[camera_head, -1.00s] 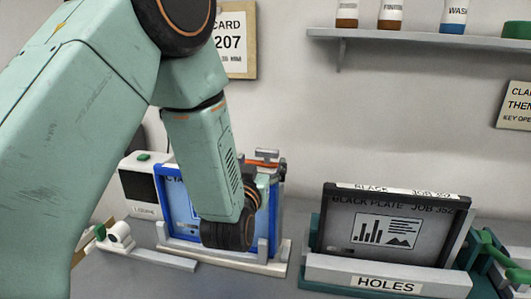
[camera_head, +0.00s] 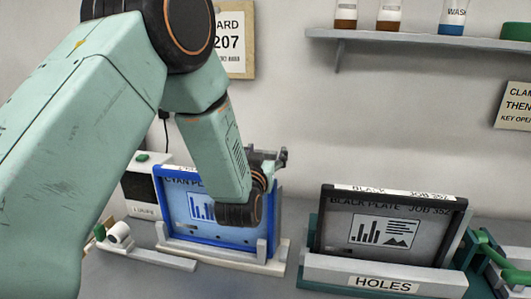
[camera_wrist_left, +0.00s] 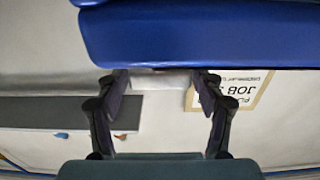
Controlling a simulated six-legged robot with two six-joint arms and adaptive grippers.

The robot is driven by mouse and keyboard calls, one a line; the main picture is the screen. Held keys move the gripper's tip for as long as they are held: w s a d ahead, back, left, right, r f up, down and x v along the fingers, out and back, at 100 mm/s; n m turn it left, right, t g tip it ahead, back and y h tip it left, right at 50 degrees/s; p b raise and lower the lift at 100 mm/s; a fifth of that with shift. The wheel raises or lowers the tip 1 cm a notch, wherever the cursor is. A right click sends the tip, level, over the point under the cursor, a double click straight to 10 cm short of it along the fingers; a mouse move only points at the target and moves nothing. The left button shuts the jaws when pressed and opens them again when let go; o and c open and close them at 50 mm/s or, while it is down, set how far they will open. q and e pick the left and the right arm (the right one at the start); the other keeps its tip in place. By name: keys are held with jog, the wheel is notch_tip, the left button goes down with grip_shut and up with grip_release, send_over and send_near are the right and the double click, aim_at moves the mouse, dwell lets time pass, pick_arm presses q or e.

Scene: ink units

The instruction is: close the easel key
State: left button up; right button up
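The cyan plate, in a blue frame (camera_head: 178,222), stands upright on a grey easel (camera_head: 225,255) left of centre. A white and green knob (camera_head: 118,232) sits left of it by a grey bar. I cannot tell which part is the easel key. My left gripper (camera_head: 270,158) is at the frame's upper right corner, its wrist covering part of the plate. In the left wrist view the fingers (camera_wrist_left: 160,82) are apart, with a blue edge (camera_wrist_left: 190,35) close by and a pale patch between the tips. My right gripper is not in view.
The black plate (camera_head: 385,232) stands on a green easel behind a HOLES bar (camera_head: 385,283) at the right, with green levers (camera_head: 485,243) beside it. A shelf (camera_head: 430,40) with bottles is on the wall. A white box (camera_head: 140,188) stands behind the cyan plate's left side.

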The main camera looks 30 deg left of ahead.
pick_arm(q)
jog(key=shift+w, duration=0.15)
jog(key=shift+c, duration=1.4)
jog(key=shift+a, duration=0.1)
jog(key=c, duration=0.3)
grip_shut()
